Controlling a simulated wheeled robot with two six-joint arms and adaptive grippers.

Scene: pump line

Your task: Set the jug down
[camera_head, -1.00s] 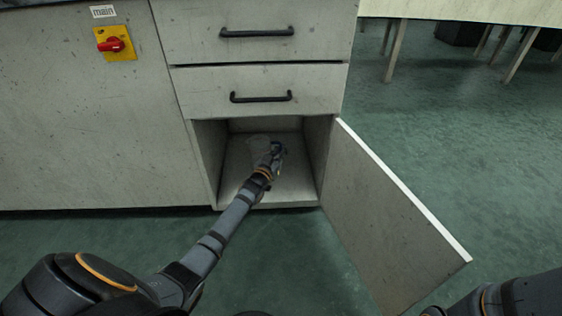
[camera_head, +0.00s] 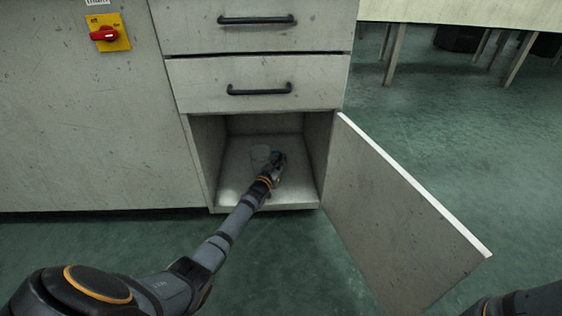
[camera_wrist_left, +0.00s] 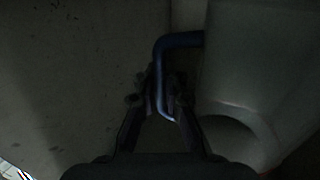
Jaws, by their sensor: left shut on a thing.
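The jug is a pale, translucent vessel (camera_head: 260,152) inside the open lower compartment of the cabinet. In the left wrist view its body (camera_wrist_left: 262,75) fills the right side, with a dark blue handle (camera_wrist_left: 178,41). My left gripper (camera_head: 277,158) reaches into the compartment and is shut on the handle; its fingers (camera_wrist_left: 163,95) show on both sides of it. The gripper partly hides the jug in the head view. I cannot tell whether the jug's base touches the compartment floor (camera_head: 296,196). My right gripper is not in view.
The cabinet door (camera_head: 395,215) stands open to the right of the compartment. Two closed drawers with black handles (camera_head: 258,90) are above it. A red switch on a yellow plate (camera_head: 108,33) is at the upper left.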

